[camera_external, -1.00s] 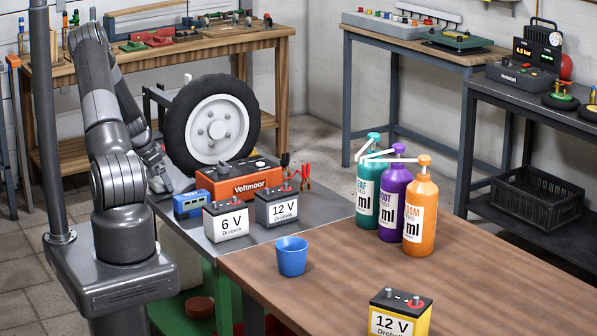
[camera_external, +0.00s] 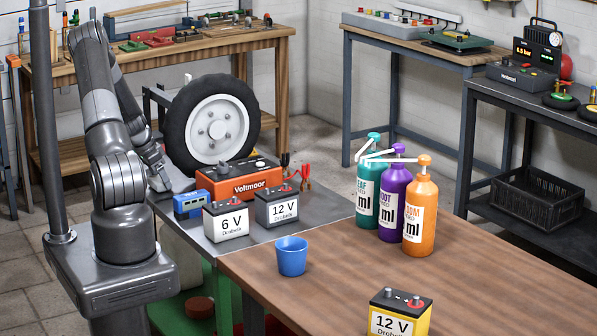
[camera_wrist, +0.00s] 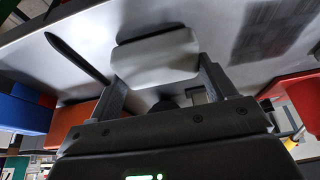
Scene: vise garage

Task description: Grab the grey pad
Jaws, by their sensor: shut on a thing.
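The grey pad (camera_wrist: 157,55) is a pale, rounded block between the two fingers of my gripper (camera_wrist: 161,72) in the wrist view. A finger lies against each side of it, so my gripper is shut on it. In the external view my gripper (camera_external: 158,178) is low at the left end of the grey metal bench top. A light grey patch beside it (camera_external: 179,183) looks like the pad, partly hidden by my gripper. I cannot tell whether the pad touches the bench.
A blue box (camera_external: 188,204), an orange Voltmoor unit (camera_external: 238,180) and the wheel (camera_external: 212,125) stand close to my gripper. The 6 V battery (camera_external: 226,221) and 12 V battery (camera_external: 276,208) are in front. The blue cup (camera_external: 292,257) and several bottles are farther right.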

